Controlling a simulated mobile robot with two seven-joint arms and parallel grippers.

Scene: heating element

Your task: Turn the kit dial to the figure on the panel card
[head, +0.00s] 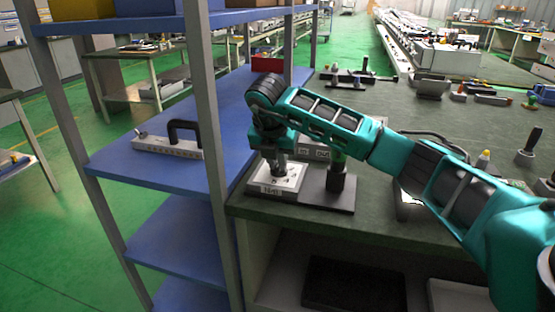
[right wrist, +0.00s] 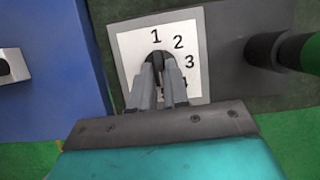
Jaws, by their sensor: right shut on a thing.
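The kit is a white box (head: 266,188) with a small label on its front, at the left end of the dark green bench. In the right wrist view its white dial plate (right wrist: 130,50) shows the figures 1, 2 and 3, with more partly hidden below. My right gripper (right wrist: 158,78) points down and is shut on the dark dial knob (right wrist: 157,55); it also shows in the head view (head: 281,172). The knob's pointer is hidden by the fingers. Small grey cards (head: 319,154) stand behind the kit, their marks too small to read. My left gripper is out of view.
A dark post (head: 340,180) on a flat base stands just right of the kit. A blue shelf rack (head: 120,160) with grey uprights is close on the left, bearing a white block with a black handle (head: 168,147). Tools lie farther back on the bench.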

